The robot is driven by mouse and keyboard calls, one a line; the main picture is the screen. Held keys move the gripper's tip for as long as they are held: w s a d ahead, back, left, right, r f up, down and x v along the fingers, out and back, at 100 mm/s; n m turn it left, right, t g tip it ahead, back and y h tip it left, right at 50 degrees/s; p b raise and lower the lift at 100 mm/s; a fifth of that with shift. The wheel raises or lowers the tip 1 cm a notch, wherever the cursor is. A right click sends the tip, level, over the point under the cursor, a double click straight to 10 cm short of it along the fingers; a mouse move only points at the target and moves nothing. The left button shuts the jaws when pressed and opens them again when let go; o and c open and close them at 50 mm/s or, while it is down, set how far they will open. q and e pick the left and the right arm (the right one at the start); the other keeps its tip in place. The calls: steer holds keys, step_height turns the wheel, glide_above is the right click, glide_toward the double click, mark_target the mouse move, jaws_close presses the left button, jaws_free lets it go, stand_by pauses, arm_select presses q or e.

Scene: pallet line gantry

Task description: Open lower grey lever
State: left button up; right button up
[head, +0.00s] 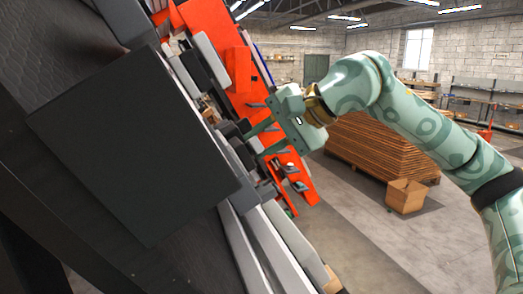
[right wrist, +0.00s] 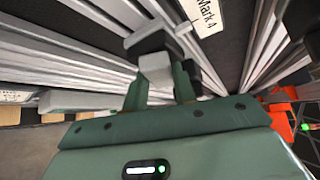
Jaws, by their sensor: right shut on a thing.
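My right gripper (head: 253,146) reaches in from the right to the machine's side in the head view, with its two green fingers pointing left into a cluster of dark and grey parts. In the right wrist view the gripper (right wrist: 160,88) has its fingers on either side of a light grey block (right wrist: 156,68) with a black top, which looks like the grey lever. It is shut on this block. How far the lever is turned cannot be told. In the head view the fingertips and the lever are partly lost among the dark parts. My left gripper is not in view.
A large dark panel (head: 135,150) fills the left of the head view. Orange frame parts (head: 208,30) stand behind. A cardboard box (head: 407,196) is on the floor.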

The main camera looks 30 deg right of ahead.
steer(key=shift+o, duration=0.2)
steer(key=shift+n, duration=0.3)
steer(key=o, duration=1)
steer(key=shift+c, duration=0.2)
steer(key=shift+s, duration=0.1)
steer(key=v, duration=1.6)
steer(key=shift+s+d+f, duration=0.25)
steer(key=shift+d+f, duration=0.05)
